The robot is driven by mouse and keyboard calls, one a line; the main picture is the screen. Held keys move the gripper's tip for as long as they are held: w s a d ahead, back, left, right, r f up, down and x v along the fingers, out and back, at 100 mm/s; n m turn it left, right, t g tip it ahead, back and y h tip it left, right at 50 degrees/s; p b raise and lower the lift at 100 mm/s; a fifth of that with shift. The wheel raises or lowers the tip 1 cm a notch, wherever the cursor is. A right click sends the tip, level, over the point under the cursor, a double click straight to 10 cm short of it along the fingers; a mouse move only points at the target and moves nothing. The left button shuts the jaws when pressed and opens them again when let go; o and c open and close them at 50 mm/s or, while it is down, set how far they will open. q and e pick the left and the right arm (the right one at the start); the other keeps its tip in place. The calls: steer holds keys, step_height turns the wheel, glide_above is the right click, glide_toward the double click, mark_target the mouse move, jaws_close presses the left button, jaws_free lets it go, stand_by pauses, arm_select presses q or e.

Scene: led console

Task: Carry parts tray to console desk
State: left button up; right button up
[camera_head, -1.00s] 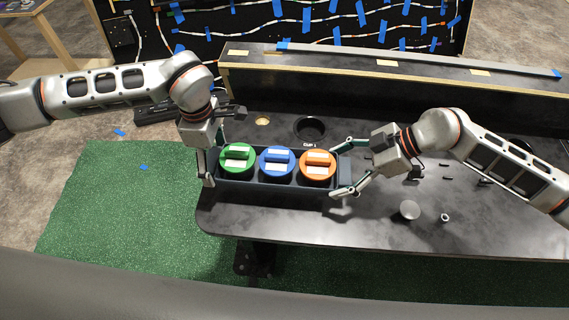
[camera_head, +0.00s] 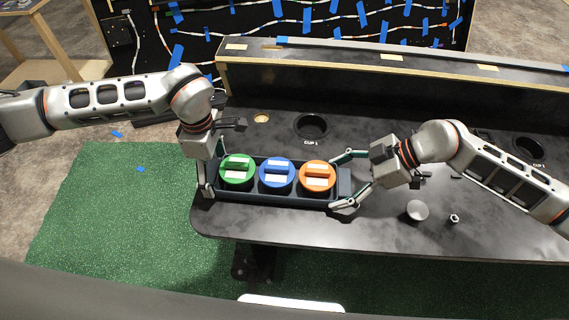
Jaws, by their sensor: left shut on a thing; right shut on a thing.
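The dark parts tray (camera_head: 285,197) holds three round parts: a green one (camera_head: 237,181), a blue one (camera_head: 277,185) and an orange one (camera_head: 317,187), each with pale labels. The tray is over the left front part of the black console desk (camera_head: 300,223). I cannot tell whether it touches the desk top. My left gripper (camera_head: 207,177) is shut on the tray's left end. My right gripper (camera_head: 347,182) is shut on the tray's right end, one finger behind and one in front.
A round hole labelled CUP 1 (camera_head: 311,126) lies behind the tray; another hole (camera_head: 529,148) is at far right. A grey disc (camera_head: 417,210) and a small nut (camera_head: 454,218) lie right of my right gripper. A raised ledge (camera_head: 390,90) runs along the back.

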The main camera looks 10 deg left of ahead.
arm_select(q)
steer(key=o, duration=1.3)
steer(key=shift+f, duration=0.15)
arm_select(e)
steer(key=o, duration=1.3)
steer(key=shift+f, duration=0.1)
arm_select(q)
steer(key=shift+o, duration=0.2)
arm_select(e)
steer(key=shift+o, duration=0.2)
arm_select(q)
step_height(320, 180, up, 12)
arm_select(e)
steer(key=v, duration=1.2)
arm_select(q)
steer(key=shift+w+d, duration=0.1)
